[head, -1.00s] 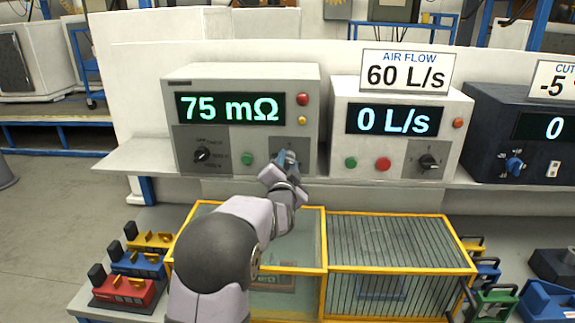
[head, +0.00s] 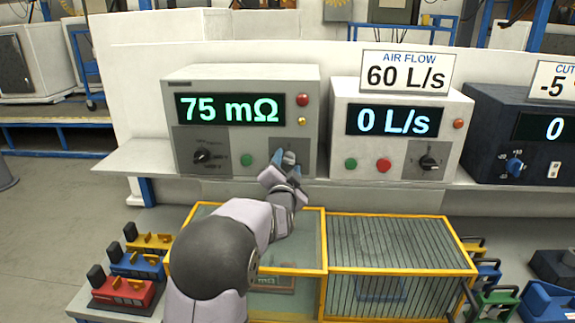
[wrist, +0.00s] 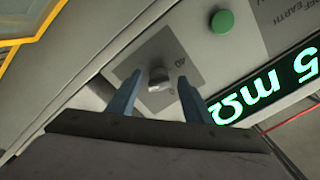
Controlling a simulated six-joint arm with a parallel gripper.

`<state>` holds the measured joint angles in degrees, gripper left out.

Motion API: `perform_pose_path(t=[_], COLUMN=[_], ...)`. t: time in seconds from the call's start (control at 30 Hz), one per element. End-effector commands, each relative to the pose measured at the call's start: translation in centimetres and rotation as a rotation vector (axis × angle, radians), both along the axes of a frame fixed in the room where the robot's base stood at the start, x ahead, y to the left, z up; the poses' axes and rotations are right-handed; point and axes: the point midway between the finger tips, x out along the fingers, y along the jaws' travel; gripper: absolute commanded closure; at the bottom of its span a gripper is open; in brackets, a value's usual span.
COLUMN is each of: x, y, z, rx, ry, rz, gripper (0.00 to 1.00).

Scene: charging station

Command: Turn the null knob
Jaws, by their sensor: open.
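The grey meter (head: 240,80) on the shelf shows 75 mΩ. A small light grey knob (head: 289,158) on a darker square panel sits at its lower right; I take it for the null knob, but its label is not readable. My gripper (head: 283,166) is just in front of this knob, a little below it. In the wrist view the knob (wrist: 158,82) shows between the two blue fingers of my gripper (wrist: 160,78). The fingers are apart and the knob appears beyond or between their tips; I see no contact.
A dark selector knob (head: 202,155) and a green button (head: 247,160) are left of the gripper. The air flow unit (head: 400,97) stands to the right.

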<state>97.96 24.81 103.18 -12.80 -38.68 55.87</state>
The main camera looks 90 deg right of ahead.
Motion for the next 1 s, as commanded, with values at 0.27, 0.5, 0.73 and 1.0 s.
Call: perform_pose_path(t=[0.27, 0.5, 0.73, 1.0], x=[-0.1, -0.1, 0.0, 0.0], y=[3.2, 5.7, 6.6, 6.6], z=[-0.1, 0.0, 0.0, 0.1], rx=[-0.003, -0.003, -0.002, -0.001], ry=[0.0, 0.001, 0.0, 0.0], rz=[-0.001, -0.001, -0.001, 0.0], gripper=[0.54, 0.54, 0.54, 0.54])
